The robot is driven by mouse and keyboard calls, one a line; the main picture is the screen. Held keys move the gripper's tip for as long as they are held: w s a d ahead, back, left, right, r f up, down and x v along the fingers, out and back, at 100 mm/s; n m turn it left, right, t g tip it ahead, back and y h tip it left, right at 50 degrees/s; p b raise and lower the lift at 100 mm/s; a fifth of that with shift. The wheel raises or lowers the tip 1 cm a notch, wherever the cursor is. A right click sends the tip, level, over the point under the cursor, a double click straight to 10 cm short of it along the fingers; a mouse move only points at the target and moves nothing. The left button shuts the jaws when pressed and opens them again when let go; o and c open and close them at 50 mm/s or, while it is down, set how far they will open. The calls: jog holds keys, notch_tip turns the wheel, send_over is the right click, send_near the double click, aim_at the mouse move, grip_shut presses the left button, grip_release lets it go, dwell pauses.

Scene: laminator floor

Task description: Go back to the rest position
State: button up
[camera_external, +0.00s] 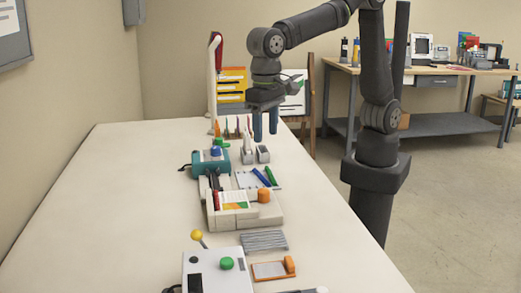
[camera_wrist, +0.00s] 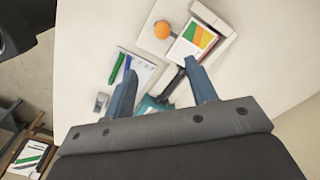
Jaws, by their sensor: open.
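My gripper (camera_external: 265,137) hangs fingers-down above the far part of the white table (camera_external: 130,190), beyond the beige laminator. Its two blue fingers are apart, with nothing between them in the external view. In the wrist view my gripper (camera_wrist: 160,67) is also open and empty. Past its fingers lie a black strip, part of a teal device (camera_wrist: 152,104), and a white pad (camera_wrist: 140,72) with green and blue pens. No marker of a rest position shows.
The beige laminator (camera_external: 265,218) with an orange knob (camera_external: 263,196) and coloured card (camera_external: 233,198) stands mid-table. The teal device (camera_external: 208,168) and small grey blocks (camera_external: 263,154) are beyond it. A white control box (camera_external: 210,270) is nearest. The table's left side is clear.

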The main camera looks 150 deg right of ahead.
aim_at(260, 190)
notch_tip(260, 190, down, 17)
jog(key=shift+f, duration=0.1)
jog(key=shift+w+d+r, duration=0.2)
jog(key=shift+w+d, duration=0.55)
jog(key=shift+d, duration=0.05)
jog(key=shift+w+d+r, duration=0.1)
